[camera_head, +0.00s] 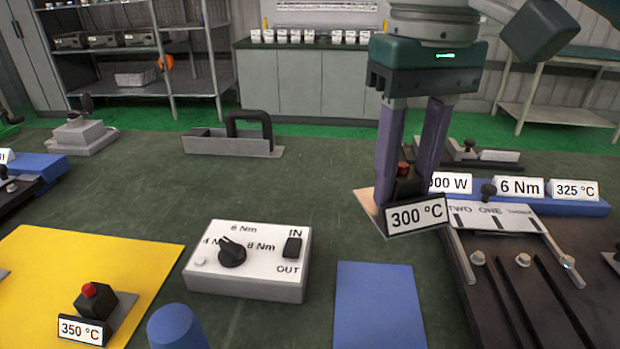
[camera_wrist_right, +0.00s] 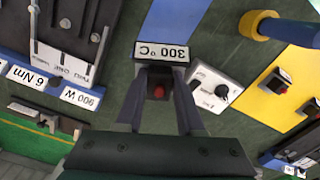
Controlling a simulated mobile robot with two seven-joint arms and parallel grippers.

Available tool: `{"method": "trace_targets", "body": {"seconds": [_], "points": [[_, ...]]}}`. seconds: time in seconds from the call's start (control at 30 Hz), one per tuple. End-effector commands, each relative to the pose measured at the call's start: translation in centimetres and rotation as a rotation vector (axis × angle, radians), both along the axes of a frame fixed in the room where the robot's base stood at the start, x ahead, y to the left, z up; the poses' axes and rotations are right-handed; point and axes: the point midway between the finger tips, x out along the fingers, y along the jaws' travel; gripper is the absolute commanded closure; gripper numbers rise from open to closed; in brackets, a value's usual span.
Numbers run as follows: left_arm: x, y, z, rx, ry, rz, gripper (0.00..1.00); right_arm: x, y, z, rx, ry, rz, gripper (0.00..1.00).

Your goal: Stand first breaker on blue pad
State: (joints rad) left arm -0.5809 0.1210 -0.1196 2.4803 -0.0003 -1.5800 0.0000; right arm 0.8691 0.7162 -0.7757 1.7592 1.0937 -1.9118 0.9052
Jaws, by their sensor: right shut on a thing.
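My right gripper (camera_head: 408,180) is shut on a small black breaker with a red button (camera_head: 403,169) and a 300 °C label (camera_head: 416,215). The breaker is upright, with a flat plate at its base. In the right wrist view the breaker (camera_wrist_right: 158,92) sits between the fingers. I cannot tell its exact height above the table. The blue pad (camera_head: 378,305) lies in front of the gripper and is bare where visible; it also shows in the right wrist view (camera_wrist_right: 178,30). Another breaker, labelled 350 °C (camera_head: 95,302), stands on the yellow mat (camera_head: 120,255). My left gripper is not in view.
A white control box (camera_head: 248,262) with a dark knob stands left of the pad. A blue cylinder (camera_head: 176,328) rises at the front edge. A dark rack (camera_head: 515,270) lies to the right, with a blue strip of labels (camera_head: 590,205) behind it.

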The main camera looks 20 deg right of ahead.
Motion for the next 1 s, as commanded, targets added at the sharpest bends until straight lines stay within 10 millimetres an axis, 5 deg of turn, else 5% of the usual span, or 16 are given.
{"method": "trace_targets", "body": {"seconds": [0.1,0.3,0.73,1.0], "points": [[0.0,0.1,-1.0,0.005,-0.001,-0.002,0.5,-0.2,-0.1,-4.1,-0.002,0.006,-0.002,1.0],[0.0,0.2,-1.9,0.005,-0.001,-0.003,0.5,-0.1,0.0,-9.1,-0.002,0.003,-0.001,1.0],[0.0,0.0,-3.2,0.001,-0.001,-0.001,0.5,0.0,0.0,-14.6,-0.002,0.0,-0.001,1.0],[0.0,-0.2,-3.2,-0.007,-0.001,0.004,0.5,0.0,0.0,-15.2,-0.001,-0.002,0.0,1.0]]}}
